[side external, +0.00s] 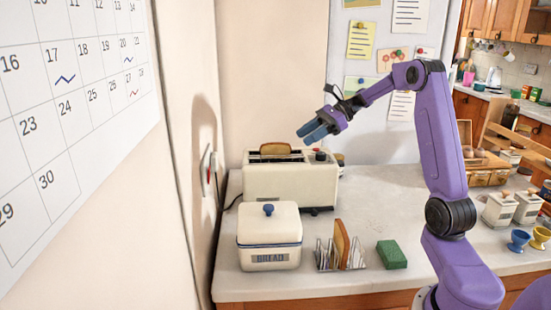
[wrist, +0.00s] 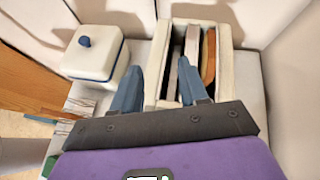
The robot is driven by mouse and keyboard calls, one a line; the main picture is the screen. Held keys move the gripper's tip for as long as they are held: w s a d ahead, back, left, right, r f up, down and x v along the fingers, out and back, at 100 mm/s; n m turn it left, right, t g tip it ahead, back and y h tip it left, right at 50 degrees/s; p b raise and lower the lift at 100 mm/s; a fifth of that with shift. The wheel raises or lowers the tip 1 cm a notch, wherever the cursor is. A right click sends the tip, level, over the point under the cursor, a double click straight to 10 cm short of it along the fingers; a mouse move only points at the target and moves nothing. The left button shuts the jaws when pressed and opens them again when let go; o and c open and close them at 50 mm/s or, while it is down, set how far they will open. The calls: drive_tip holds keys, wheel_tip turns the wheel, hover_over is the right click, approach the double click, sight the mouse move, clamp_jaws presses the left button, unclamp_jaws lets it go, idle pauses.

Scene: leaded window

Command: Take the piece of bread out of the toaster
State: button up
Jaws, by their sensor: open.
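The cream toaster (side external: 290,183) stands on the counter near the back wall. The piece of bread (side external: 274,149) sticks up a little from one of its slots. In the wrist view the bread (wrist: 209,55) sits in the right slot of the toaster (wrist: 223,42), and the left slot looks empty. My gripper (side external: 311,132) is above the right part of the toaster, apart from the bread. In the wrist view my gripper (wrist: 160,85) is open and empty, its fingers over the toaster's left side, with the bread to the right of the gap between them.
A white bread bin (side external: 269,238) with a blue knob stands in front of the toaster. A metal toast rack (side external: 327,256) holding a slice (side external: 342,243) and a green sponge (side external: 391,254) are to its right. A calendar (side external: 60,110) hangs on the left wall.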

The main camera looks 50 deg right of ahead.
sight(289, 143)
drive_tip(key=d+m+t, duration=0.1)
drive_tip(key=d, duration=0.1)
drive_tip(key=d+m+t, duration=0.1)
drive_tip(key=d, duration=0.2)
drive_tip(key=d+r+m, duration=0.1)
drive_tip(key=d, duration=0.2)
drive_tip(key=shift+d+t, duration=0.15)
drive_tip(key=shift+t, duration=0.25)
drive_tip(key=shift+w+d+m, duration=0.1)
drive_tip(key=shift+m, duration=0.2)
drive_tip(key=x, duration=1.2)
drive_tip(key=shift+d+f, duration=0.1)
drive_tip(key=shift+d, duration=0.05)
drive_tip(key=shift+w+d+x, duration=0.1)
drive_tip(key=shift+w+x, duration=0.05)
drive_tip(key=shift+x, duration=1.15)
drive_tip(key=shift+w+d+x, duration=0.1)
drive_tip(key=shift+d+x, duration=0.05)
drive_tip(key=shift+x, duration=1.15)
clamp_jaws()
